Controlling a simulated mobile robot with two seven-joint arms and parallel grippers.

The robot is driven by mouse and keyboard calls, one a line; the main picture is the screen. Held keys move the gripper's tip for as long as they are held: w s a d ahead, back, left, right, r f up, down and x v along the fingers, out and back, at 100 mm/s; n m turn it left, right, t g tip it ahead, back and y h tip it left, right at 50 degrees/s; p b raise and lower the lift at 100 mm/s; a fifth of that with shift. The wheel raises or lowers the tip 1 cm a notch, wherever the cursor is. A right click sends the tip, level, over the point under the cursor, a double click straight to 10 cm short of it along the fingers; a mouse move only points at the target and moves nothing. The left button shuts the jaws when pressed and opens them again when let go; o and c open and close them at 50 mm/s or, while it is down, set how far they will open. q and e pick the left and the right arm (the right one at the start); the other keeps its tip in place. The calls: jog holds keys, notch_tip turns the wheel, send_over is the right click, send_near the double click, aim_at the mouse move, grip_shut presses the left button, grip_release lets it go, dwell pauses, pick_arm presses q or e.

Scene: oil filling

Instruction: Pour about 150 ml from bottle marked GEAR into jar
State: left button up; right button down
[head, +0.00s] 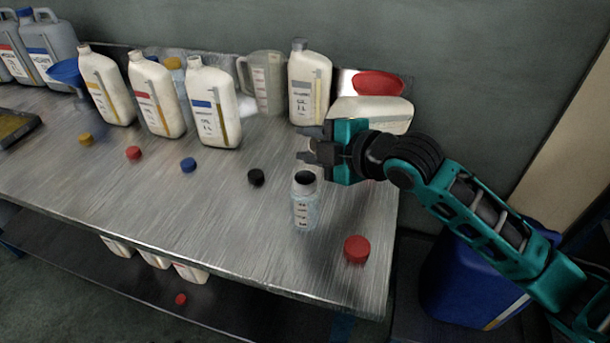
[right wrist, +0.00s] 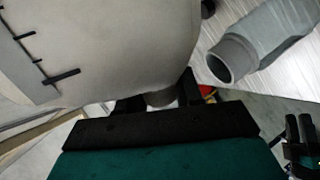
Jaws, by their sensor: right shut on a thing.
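A white bottle (head: 370,112) is tilted nearly on its side behind my right gripper (head: 309,146). In the right wrist view its pale body with a dark scale strip (right wrist: 95,45) fills the upper left. The right gripper is shut on this bottle, apparently near its neck, which is mostly hidden. Its marking cannot be read. The jar (head: 305,206), clear with a scale and an open mouth, stands upright just below the gripper's fingertips. Its open mouth also shows in the right wrist view (right wrist: 220,65). I see no clear stream.
White bottles with yellow (head: 106,88), red (head: 156,97) and blue labels (head: 214,105) stand uncapped at the back. A capped bottle (head: 310,88) and a jug (head: 264,82) stand behind. A black cap (head: 256,177) and red lid (head: 356,249) lie near the jar.

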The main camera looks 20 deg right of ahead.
jog(key=shift+a+r, duration=0.1)
jog(key=shift+r, duration=0.05)
dwell(0.8)
jog(key=shift+a+n+h+p, duration=0.15)
jog(key=shift+n+h+p, duration=0.15)
jog(key=shift+n+p, duration=0.3)
dwell(0.9)
jog(key=shift+s+a+p, duration=0.1)
jog(key=shift+p, duration=0.2)
dwell(0.8)
jog(key=shift+n+t+p, duration=0.3)
dwell(1.1)
jog(key=shift+h, duration=0.4)
dwell(1.4)
jog(key=shift+n+p, duration=0.3)
jog(key=shift+p, duration=0.05)
dwell(0.7)
